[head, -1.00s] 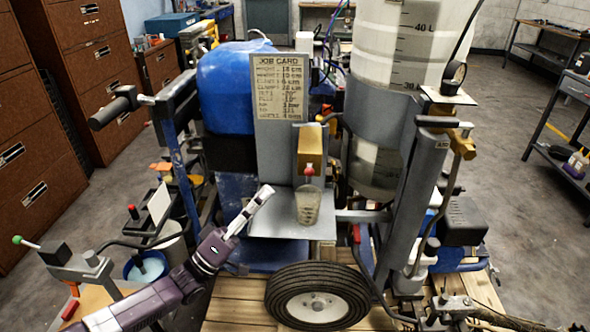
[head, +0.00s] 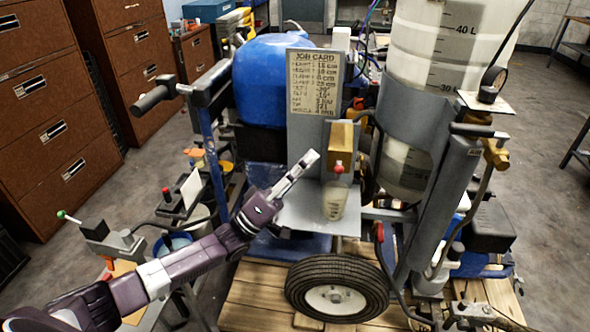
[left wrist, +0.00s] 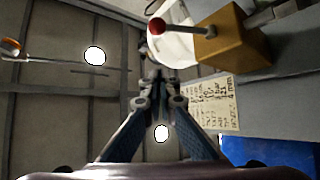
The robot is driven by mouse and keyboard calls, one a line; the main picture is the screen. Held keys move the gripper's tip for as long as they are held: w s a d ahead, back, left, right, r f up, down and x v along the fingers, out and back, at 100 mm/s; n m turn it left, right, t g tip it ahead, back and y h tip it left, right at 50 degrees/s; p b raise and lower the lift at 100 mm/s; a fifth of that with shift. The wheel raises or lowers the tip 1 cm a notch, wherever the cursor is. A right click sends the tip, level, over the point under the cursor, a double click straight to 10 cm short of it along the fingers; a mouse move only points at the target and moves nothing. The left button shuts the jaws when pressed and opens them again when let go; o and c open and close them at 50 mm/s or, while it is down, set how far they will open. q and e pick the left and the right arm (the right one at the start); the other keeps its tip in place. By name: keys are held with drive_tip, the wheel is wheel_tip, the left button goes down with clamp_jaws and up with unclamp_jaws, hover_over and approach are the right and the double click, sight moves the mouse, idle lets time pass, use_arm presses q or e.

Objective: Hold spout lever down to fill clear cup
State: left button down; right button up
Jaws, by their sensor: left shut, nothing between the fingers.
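The clear cup (head: 335,203) stands upright on a grey shelf (head: 300,215), below the brass spout block (head: 341,143). The spout lever's red knob (head: 339,167) is just above the cup's rim. How full the cup is, I cannot tell. My left gripper (head: 313,157) is shut and empty. Its tips are left of the spout, near the red knob's height, with a gap in the picture. In the left wrist view, the red knob (left wrist: 157,26) and brass block (left wrist: 232,46) lie beyond and right of my shut fingertips (left wrist: 157,78). My right gripper is not seen.
A job card (head: 315,80) stands behind the spout. A large graduated tank (head: 440,60) rises at right and a blue tank (head: 272,80) at left. A black tyre (head: 337,288) sits below the shelf. A handlebar (head: 157,95) is at left.

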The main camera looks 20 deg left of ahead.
sight(339, 166)
use_arm(q)
drive_tip(key=shift+w+d+f+p, duration=0.15)
drive_tip(key=shift+d+p, duration=0.15)
drive_tip(key=shift+d, duration=0.35)
drive_tip(key=shift+s+d+f+p, duration=0.15)
drive_tip(key=shift+d+p, duration=0.15)
drive_tip(key=shift+d, duration=0.4)
drive_tip(key=shift+w+d+f+p, duration=0.15)
drive_tip(key=shift+d+p, duration=0.15)
drive_tip(key=shift+d, duration=0.35)
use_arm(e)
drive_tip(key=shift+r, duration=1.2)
